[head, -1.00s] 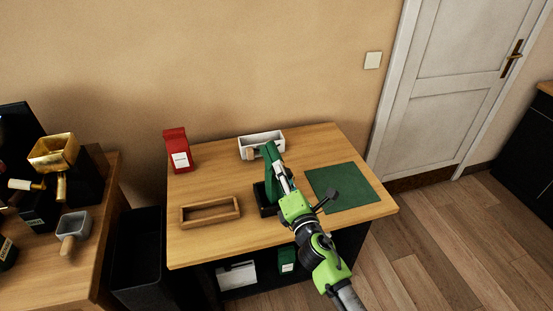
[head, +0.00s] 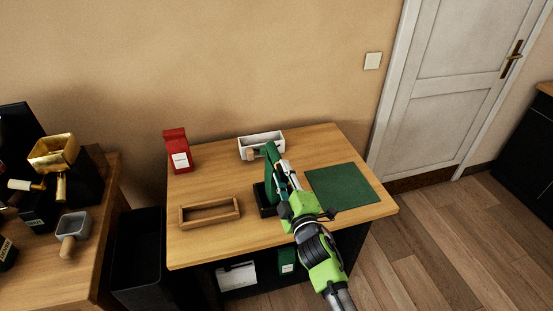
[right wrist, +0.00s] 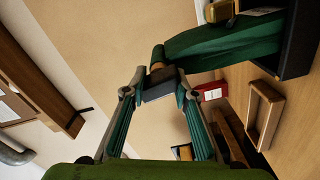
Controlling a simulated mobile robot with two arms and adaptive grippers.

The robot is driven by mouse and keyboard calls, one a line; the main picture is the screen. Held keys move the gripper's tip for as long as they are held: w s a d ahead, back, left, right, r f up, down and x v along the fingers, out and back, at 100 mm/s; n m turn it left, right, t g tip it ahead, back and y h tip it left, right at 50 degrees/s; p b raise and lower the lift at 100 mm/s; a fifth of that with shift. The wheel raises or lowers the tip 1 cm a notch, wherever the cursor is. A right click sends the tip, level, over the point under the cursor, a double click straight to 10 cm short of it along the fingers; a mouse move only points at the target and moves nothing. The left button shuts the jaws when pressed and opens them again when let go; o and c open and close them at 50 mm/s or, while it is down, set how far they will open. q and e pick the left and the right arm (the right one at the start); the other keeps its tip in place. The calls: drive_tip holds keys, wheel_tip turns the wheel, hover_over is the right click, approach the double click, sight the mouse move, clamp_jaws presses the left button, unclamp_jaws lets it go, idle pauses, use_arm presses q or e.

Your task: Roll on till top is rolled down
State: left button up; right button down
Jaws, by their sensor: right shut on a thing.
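A tall green bag (head: 269,178) stands in a black holder (head: 263,207) near the middle of the table. In the right wrist view the green bag (right wrist: 230,42) runs sideways from the black holder (right wrist: 301,40), its top end narrow and folded. My right gripper (head: 284,172) is at the bag's upper part, from the right side. In the wrist view its two fingers (right wrist: 157,93) are shut on a dark piece at the bag's top. The bag's far side is hidden, so how far the top is rolled I cannot tell. My left gripper does not show.
A red bag (head: 177,151), a white box (head: 272,139), a wooden frame tray (head: 209,222) and a green mat (head: 343,186) are on the table. A black bin (head: 137,250) stands left of it.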

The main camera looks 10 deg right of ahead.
drive_tip(key=m+p, duration=0.1)
drive_tip(key=m, duration=0.3)
drive_tip(key=shift+r+m, duration=0.1)
drive_tip(key=shift+m, duration=1.2)
drive_tip(key=shift+f, duration=0.2)
drive_tip(key=shift+a, duration=0.1)
drive_tip(key=c, duration=1.8)
unclamp_jaws()
